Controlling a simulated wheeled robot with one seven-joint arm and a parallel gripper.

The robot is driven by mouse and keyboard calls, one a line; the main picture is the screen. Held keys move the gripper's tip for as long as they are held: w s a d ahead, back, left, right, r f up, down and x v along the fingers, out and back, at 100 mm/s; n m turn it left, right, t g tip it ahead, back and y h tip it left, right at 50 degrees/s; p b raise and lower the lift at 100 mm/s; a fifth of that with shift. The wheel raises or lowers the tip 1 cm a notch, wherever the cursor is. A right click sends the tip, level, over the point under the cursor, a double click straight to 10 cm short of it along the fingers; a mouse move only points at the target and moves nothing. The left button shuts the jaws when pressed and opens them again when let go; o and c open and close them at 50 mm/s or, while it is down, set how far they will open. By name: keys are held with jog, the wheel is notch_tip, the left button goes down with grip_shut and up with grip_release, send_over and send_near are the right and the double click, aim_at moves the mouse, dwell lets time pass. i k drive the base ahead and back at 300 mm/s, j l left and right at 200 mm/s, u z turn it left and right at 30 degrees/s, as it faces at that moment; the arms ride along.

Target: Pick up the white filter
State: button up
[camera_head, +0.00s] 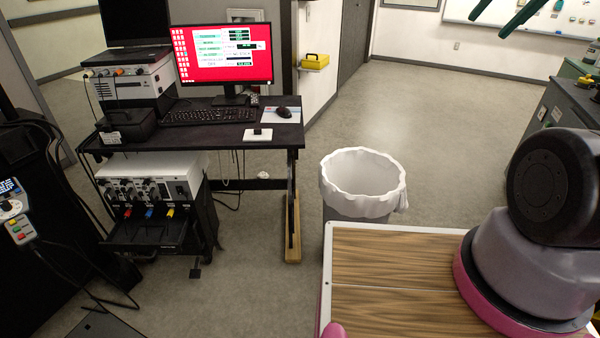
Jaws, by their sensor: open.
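I cannot make out the white filter for certain. A small white object (263,175) lies on the floor under the desk, too small to identify. Two dark green prongs at the top right edge look like the fingers of my gripper (499,22). They are apart, with nothing visible between them, and most of the gripper is out of frame. They are far from the small white object in the picture.
A desk (215,138) holds a red-screened monitor (222,55), keyboard (208,115) and mouse (283,112). A white-lined bin (362,205) stands right of it. Instruments (148,190) sit beneath. A wood-patterned surface (400,270) is in the foreground. Floor beyond the bin is clear.

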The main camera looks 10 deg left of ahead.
aim_at(256, 134)
jog(key=u, duration=1.8)
jog(key=z, duration=0.95)
jog(key=i+j+z, duration=0.1)
jog(key=i, duration=0.35)
jog(key=i+j, duration=0.3)
jog(key=i, duration=0.15)
jog(key=i+j+z, duration=0.15)
jog(key=i, duration=0.3)
jog(key=i+j, duration=0.05)
jog(key=j, duration=0.05)
